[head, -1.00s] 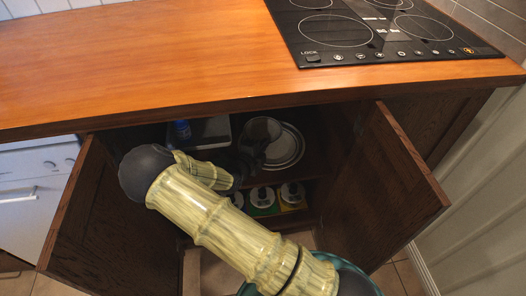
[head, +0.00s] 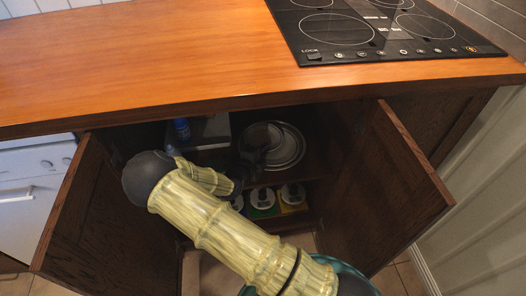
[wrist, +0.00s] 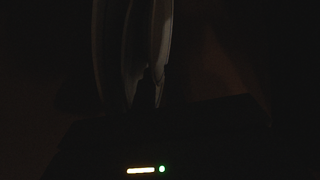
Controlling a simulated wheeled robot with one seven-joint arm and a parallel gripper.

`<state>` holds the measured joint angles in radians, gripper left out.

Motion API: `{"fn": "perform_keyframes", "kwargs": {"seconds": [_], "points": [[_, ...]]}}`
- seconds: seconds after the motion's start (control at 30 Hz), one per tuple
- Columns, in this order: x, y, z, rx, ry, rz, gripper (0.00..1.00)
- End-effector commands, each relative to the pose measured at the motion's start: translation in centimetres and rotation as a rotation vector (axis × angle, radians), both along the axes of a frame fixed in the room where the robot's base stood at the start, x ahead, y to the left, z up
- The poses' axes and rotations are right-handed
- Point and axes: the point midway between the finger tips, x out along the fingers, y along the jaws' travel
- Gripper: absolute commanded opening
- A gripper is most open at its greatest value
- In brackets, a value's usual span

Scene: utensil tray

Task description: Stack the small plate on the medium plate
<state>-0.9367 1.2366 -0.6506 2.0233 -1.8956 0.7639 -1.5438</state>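The small plate (head: 261,138) is in the open cabinet in the head view, overlapping the left part of the larger medium plate (head: 296,150). It appears to lie low over it; the head view does not show whether they touch. My gripper (head: 252,157) is dark and blurred at the small plate's near left edge. The wrist view is very dark. It shows pale curved plate edges (wrist: 133,50) running down to my gripper (wrist: 147,90). Whether the fingers are closed on the rim is not clear.
Open cabinet doors stand at left (head: 85,215) and right (head: 385,180). The counter (head: 180,65) overhangs the opening. A blue bottle (head: 182,129) and a grey box-like item (head: 213,131) stand left of the plates. Several jar-like items (head: 263,199) sit on the lower level.

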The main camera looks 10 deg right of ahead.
Motion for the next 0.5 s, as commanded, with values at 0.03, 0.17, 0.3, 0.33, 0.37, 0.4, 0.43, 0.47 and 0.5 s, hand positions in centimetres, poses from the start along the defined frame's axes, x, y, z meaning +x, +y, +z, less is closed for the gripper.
{"fn": "perform_keyframes", "kwargs": {"seconds": [0.03, 0.17, 0.3, 0.33, 0.37, 0.4, 0.43, 0.47, 0.5], "points": [[-0.3, 0.3, 0.2, 0.0, 0.001, 0.002, 0.11], [-1.5, 1.4, 0.7, 0.001, 0.001, 0.003, 0.11], [-3.4, 3.0, 1.4, 0.001, 0.001, 0.005, 0.11], [-3.9, 3.3, 1.5, 0.0, 0.001, 0.004, 0.11], [-4.4, 3.7, 1.6, 0.0, 0.001, 0.004, 0.11], [-5.0, 4.2, 1.8, 0.0, 0.001, 0.004, 0.11], [-5.4, 4.6, 1.9, 0.0, 0.001, 0.004, 0.11], [-5.9, 5.0, 2.1, 0.001, 0.001, 0.005, 0.11], [-6.5, 5.4, 2.2, 0.0, 0.001, 0.004, 0.11]]}}
